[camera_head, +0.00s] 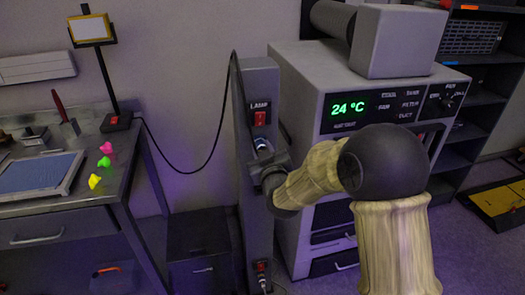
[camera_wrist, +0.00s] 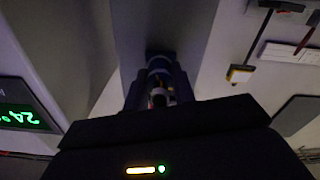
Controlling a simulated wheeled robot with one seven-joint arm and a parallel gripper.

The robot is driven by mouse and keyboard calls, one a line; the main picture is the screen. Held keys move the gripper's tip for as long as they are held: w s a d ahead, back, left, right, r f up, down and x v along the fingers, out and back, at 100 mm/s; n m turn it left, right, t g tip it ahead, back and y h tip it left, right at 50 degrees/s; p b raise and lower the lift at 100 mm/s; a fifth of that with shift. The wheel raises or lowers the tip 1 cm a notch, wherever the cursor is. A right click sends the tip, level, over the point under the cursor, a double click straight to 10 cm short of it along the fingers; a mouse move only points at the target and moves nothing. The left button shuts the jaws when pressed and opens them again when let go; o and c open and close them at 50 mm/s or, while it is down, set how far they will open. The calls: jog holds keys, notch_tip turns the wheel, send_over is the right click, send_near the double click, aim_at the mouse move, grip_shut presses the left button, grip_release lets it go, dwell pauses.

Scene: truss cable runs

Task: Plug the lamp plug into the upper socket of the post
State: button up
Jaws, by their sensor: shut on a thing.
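The grey post (camera_head: 259,200) stands upright left of the oven-like cabinet. Near its top are a label reading LAMP and a red switch (camera_head: 260,118). My gripper (camera_head: 270,165) is at the post's face just below that switch, shut on the lamp plug (camera_head: 263,147). The upper socket is mostly hidden behind plug and fingers. I cannot tell how far the plug is inserted. The lamp (camera_head: 89,28) stands on the left bench.
A black cable (camera_head: 205,166) hangs in a loop between the lamp's base and the post's top. A lower red switch (camera_head: 261,267) sits near the post's foot. The cabinet (camera_head: 310,100) with a green 24 °C display stands close right. The bench (camera_head: 112,165) is left.

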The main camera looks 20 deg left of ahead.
jog(key=shift+w+r, duration=0.1)
jog(key=shift+r, duration=0.1)
jog(key=shift+m+b, duration=0.95)
jog(key=shift+m, duration=0.45)
jog(key=shift+w, duration=0.1)
jog(key=shift+m+b, duration=0.6)
jog(key=shift+m, duration=0.1)
jog(key=shift+m+b, duration=0.35)
jog(key=shift+m, duration=0.35)
jog(key=o, duration=1.1)
jog(key=shift+w+a+f, duration=0.1)
jog(key=shift+f, duration=0.15)
